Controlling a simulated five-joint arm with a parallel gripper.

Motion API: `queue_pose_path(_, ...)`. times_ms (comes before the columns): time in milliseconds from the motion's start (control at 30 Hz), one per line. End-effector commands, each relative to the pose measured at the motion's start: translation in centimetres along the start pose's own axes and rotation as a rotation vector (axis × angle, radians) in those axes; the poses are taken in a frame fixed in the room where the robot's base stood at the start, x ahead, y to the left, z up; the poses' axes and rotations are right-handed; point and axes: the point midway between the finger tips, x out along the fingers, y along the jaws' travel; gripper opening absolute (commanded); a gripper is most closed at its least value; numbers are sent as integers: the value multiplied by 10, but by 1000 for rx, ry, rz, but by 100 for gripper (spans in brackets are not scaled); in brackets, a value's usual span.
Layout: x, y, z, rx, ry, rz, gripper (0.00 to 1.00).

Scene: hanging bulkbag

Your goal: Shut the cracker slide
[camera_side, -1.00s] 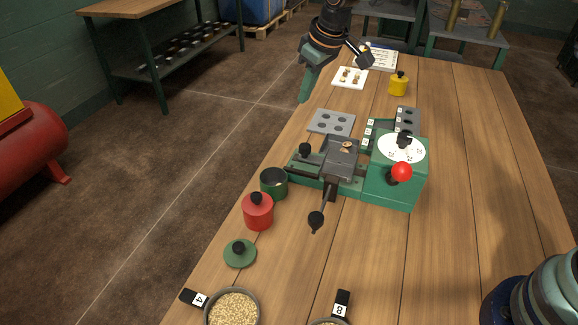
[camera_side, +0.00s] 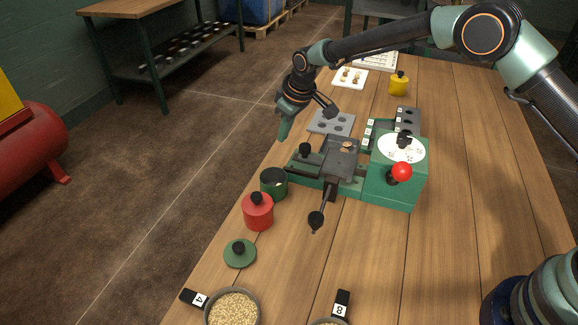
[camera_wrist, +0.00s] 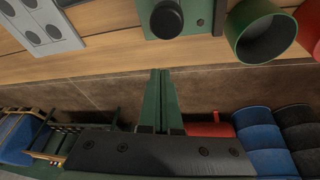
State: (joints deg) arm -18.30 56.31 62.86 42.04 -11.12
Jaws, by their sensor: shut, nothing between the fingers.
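The cracker is a green base with a grey block (camera_side: 340,158) and a long black-ended lever (camera_side: 317,219) pointing toward the camera. A brown piece (camera_side: 346,147) rests on the block. Its slide (camera_side: 307,163) is a green plate with a black knob (camera_side: 305,150), on the left of the block; the plate (camera_wrist: 205,14) and knob (camera_wrist: 166,18) also show in the wrist view. My gripper (camera_side: 283,138) is shut and empty, pointing down just left of and beyond the knob. In the wrist view its green fingers (camera_wrist: 160,72) are together, apart from the knob.
An open green cup (camera_side: 274,186) stands close to the slide, with a red lidded pot (camera_side: 258,212) nearer the camera. A grey holed plate (camera_side: 331,121) lies behind the cracker. A green box with a white dial (camera_side: 401,150) and red knob stands right. The table's left edge is close.

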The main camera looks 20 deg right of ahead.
Motion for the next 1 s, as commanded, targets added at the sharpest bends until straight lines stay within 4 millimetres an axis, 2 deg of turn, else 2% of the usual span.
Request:
queue_pose_path(500, -14, 2, 33, 1, 0, 5, 0)
queue_pose_path(1000, -15, 2, 37, 1, 0, 5, 0)
